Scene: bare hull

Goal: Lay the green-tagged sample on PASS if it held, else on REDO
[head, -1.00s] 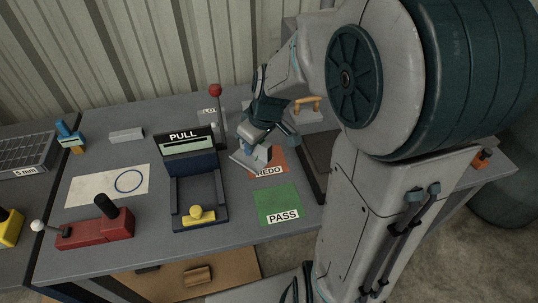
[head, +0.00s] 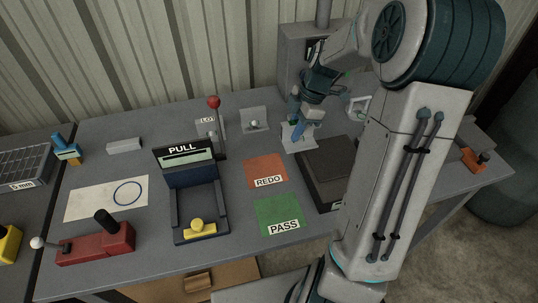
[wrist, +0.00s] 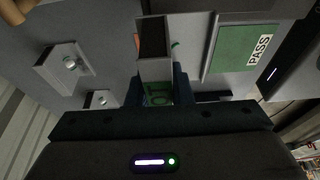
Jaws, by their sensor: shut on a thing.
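My gripper (head: 301,116) is at the back right of the bench, left of my arm column, shut on a pale sample (head: 297,143). In the wrist view the held sample (wrist: 153,68) is a grey piece with a dark upper face, and a green tag (wrist: 157,92) shows between the fingers. The red REDO mat (head: 266,168) and the green PASS mat (head: 278,209) lie bare to the left and front of it. The PULL tester (head: 184,143) stands left of the mats; its pale display strip is too small to read.
A bracket with a knob (head: 254,122) stands behind REDO. A red-knobbed lever (head: 215,110) is left of it. A dark box-like tray (head: 325,165) lies right of the mats. A white piece (head: 359,107) stands at the back right. A red clamp (head: 97,245) is front left.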

